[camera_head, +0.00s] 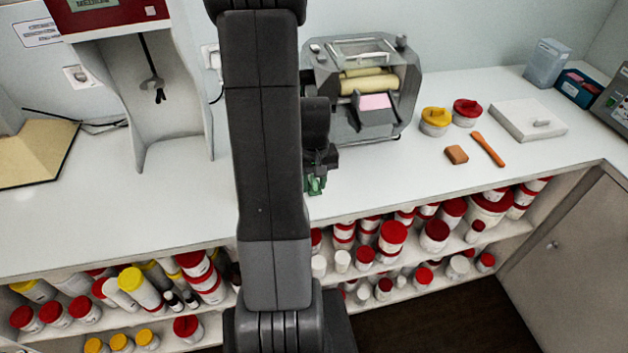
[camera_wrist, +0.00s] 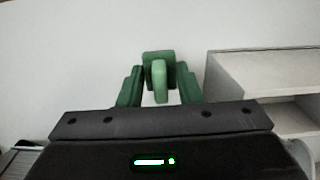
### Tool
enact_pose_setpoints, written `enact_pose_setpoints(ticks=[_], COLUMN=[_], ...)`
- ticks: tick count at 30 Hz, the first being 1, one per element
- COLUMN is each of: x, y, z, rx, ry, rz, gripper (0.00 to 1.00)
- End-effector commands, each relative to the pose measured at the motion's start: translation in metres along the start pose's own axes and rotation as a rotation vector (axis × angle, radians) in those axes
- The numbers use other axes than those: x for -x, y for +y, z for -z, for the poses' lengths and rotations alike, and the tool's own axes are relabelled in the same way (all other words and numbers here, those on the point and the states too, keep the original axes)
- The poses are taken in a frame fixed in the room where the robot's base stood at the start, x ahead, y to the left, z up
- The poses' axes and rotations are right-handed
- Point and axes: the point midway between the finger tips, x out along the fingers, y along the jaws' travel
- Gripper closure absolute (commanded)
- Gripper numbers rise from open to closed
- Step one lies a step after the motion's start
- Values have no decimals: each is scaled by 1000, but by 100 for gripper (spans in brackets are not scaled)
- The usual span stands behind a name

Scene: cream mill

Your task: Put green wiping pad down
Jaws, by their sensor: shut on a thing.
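My gripper (camera_wrist: 159,84) has green fingers and is shut on the green wiping pad (camera_wrist: 158,60), which shows between the fingertips in the wrist view. In the head view my gripper (camera_head: 316,184) is low over the front part of the white counter (camera_head: 400,185), just right of my dark arm. There the green of the pad and of the fingers cannot be told apart. I cannot tell whether the pad touches the counter.
A grey mill with rollers (camera_head: 365,90) stands behind my gripper. Yellow-lidded (camera_head: 435,121) and red-lidded (camera_head: 466,112) jars, a brown block (camera_head: 457,155) and an orange tool (camera_head: 488,149) lie to the right. Open shelves (camera_head: 420,258) hold jars below. Counter between gripper and block is clear.

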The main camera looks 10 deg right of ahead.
Motion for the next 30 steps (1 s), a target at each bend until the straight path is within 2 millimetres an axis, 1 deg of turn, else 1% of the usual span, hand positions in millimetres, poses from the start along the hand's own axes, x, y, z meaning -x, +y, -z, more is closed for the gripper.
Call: enact_pose_setpoints(ticks=[9, 14, 15, 17, 18, 30], x=[-3, -9, -7, -7, -7, -4], y=[0, 0, 0, 0, 0, 0], z=[0, 0, 0, 0, 0, 0], rx=[0, 0, 0, 0, 0, 0], ry=[0, 0, 0, 0, 0, 1], rz=[0, 0, 0, 0, 0, 0], gripper=[86, 86, 62, 51, 46, 46])
